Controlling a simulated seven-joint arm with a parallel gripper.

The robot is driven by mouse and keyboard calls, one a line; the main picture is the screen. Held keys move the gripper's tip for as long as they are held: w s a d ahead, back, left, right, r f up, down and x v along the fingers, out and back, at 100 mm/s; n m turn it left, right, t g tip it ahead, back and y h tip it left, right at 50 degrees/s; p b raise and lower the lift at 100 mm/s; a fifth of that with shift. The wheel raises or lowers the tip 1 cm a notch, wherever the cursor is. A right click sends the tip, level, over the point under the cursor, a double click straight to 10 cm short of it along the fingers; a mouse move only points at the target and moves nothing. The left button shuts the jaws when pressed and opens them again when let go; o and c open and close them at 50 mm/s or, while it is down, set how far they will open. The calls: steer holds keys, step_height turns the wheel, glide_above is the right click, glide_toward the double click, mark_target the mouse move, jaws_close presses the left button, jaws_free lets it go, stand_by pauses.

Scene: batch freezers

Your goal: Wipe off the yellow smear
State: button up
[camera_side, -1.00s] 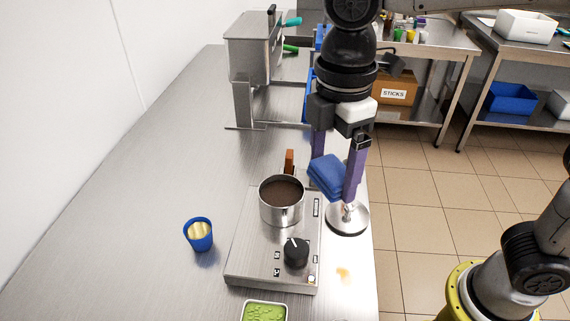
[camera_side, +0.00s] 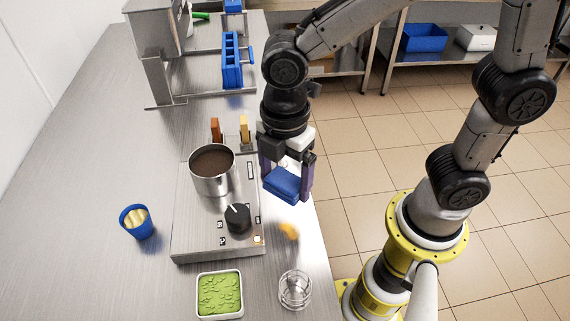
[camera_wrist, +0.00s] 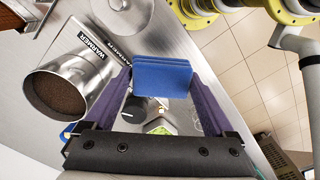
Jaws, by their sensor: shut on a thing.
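The yellow smear (camera_side: 289,230) lies on the steel counter, right of the warmer's front right corner. My gripper (camera_side: 285,182), with purple fingers, is shut on a blue sponge (camera_side: 281,186). The sponge is just behind the smear in the side view, seemingly above the counter; its exact height is hard to tell. In the wrist view the sponge (camera_wrist: 162,77) sits squarely between the two fingers. I cannot make out the smear in the wrist view.
The warmer (camera_side: 200,240) with a pot (camera_side: 214,180) of dark sauce stands left of my gripper. A clear glass (camera_side: 295,290) and a green-filled tray (camera_side: 220,294) are in front. A blue cup (camera_side: 136,222) stands left. The counter edge is close on the right.

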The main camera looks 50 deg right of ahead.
mark_target(285, 211)
steer(key=shift+f, duration=3)
steer(key=shift+s+a+f, duration=0.3)
steer(key=shift+s+f, duration=0.05)
steer(key=shift+f, duration=0.25)
steer(key=shift+s+a, duration=2.2)
steer(key=shift+w+d, duration=2.6)
steer(key=shift+s+a+r, duration=0.1)
steer(key=shift+r, duration=3.9)
steer(key=shift+f, duration=0.15)
